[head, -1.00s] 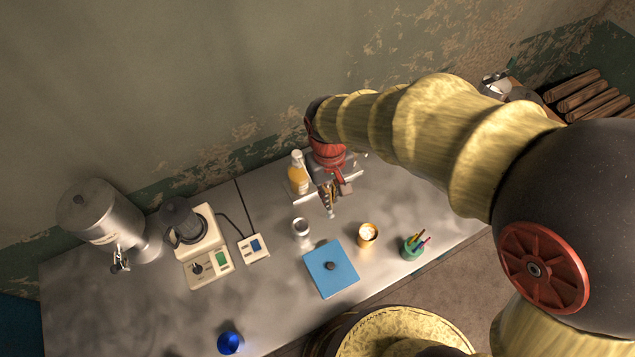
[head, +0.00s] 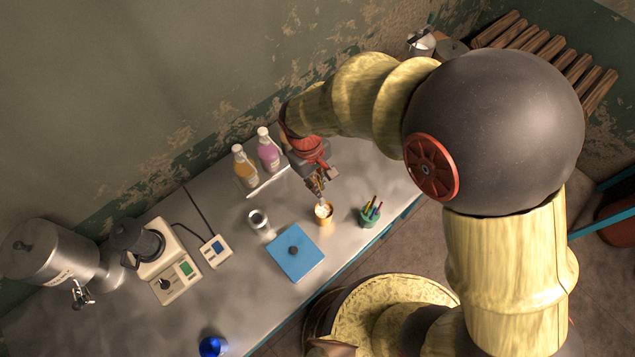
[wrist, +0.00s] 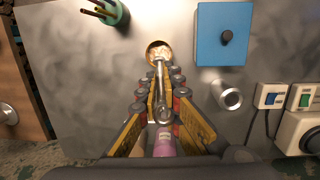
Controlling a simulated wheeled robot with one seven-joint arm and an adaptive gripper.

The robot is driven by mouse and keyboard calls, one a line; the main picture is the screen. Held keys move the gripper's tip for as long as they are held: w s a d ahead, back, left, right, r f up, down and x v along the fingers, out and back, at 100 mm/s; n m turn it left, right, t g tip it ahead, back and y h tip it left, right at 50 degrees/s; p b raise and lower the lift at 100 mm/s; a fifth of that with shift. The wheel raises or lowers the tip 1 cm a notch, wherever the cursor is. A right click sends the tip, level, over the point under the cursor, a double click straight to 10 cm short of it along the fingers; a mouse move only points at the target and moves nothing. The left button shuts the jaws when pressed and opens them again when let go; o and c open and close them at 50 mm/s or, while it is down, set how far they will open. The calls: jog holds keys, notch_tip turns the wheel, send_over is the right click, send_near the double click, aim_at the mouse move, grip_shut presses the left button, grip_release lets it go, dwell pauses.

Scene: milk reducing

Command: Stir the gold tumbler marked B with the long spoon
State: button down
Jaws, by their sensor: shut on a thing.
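The gold tumbler (head: 325,218) stands upright on the metal table, pale at its mouth; its letter is not readable. It also shows at the top of the wrist view (wrist: 151,46). My gripper (head: 317,187) is just above the tumbler. In the wrist view my gripper (wrist: 159,88) is shut on the long spoon (wrist: 161,108), a metal rod between the fingers. The spoon's far end overlaps the tumbler's mouth. I cannot tell how deep it is inside.
A green pen cup (head: 370,216) stands right of the tumbler. A blue square with a dark knob (head: 295,258) and a small metal cup (head: 259,220) are to the left. Orange (head: 245,170) and pink (head: 268,153) bottles stand behind. A stirrer-like appliance (head: 165,270) is further left.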

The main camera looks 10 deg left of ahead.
aim_at(320, 200)
jog(key=shift+f+b, duration=0.85)
jog(key=shift+f, duration=0.55)
jog(key=shift+s+d+f+b, duration=0.1)
jog(key=shift+d+f+b, duration=0.1)
jog(key=shift+f+b, duration=0.65)
jog(key=shift+w+d+f+b, duration=0.15)
jog(key=shift+f+b, duration=0.25)
jog(key=shift+f, duration=0.9)
jog(key=shift+s+d+f+b, duration=0.2)
jog(key=shift+f+b, duration=0.4)
jog(key=shift+f, duration=0.5)
